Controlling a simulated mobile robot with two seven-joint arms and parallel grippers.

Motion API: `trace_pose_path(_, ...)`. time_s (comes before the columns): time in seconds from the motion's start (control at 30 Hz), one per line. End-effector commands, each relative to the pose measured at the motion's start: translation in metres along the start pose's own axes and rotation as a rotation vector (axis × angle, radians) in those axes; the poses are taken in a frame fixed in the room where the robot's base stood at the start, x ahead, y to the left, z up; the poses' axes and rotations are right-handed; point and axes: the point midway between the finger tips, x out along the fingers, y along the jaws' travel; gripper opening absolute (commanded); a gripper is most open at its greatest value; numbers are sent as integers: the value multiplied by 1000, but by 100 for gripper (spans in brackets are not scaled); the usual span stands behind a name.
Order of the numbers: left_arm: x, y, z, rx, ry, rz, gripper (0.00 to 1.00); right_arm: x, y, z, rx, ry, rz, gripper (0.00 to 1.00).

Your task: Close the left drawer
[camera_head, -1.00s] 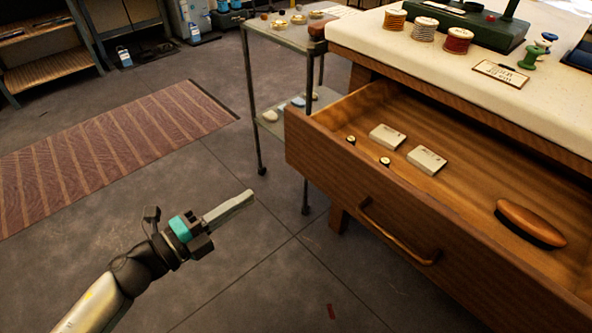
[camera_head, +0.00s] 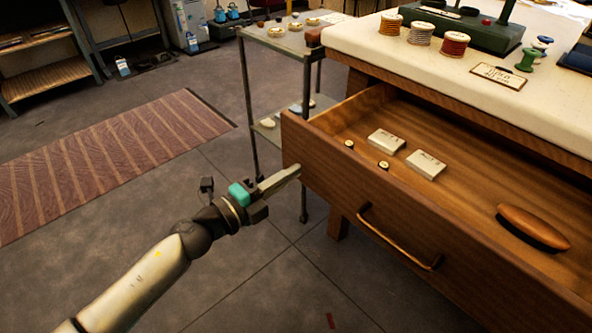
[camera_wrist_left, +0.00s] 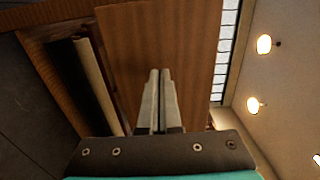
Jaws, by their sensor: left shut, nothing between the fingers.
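The wooden drawer (camera_head: 400,225) is pulled out from the table at the right of the head view. Its front has a curved wooden handle (camera_head: 400,240). My left gripper (camera_head: 296,170) is shut and empty, with its fingertips at the left end of the drawer front. I cannot tell whether they touch it. The left wrist view shows the shut fingers (camera_wrist_left: 158,75) in front of the drawer's wood panel (camera_wrist_left: 165,35). My right gripper is not in view.
The tabletop (camera_head: 460,65) holds thread spools (camera_head: 454,45), a green device and a small sign (camera_head: 497,75). A metal cart (camera_head: 285,45) stands behind the drawer's left end. A striped rug (camera_head: 110,155) lies on the left.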

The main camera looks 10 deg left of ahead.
Motion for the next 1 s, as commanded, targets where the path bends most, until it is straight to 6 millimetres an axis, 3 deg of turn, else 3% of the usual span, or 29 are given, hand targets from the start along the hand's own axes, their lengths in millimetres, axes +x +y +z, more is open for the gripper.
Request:
trace_pose_path(0.23, 18, 0, 0, 1, 0, 0, 0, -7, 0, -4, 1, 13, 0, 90)
trace_pose_path(0.77, 22, 0, 0, 0, -1, 0, 0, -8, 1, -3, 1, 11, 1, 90)
trace_pose_path(1.0, 48, -2, 0, 0, 0, -3, 0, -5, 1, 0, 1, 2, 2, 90)
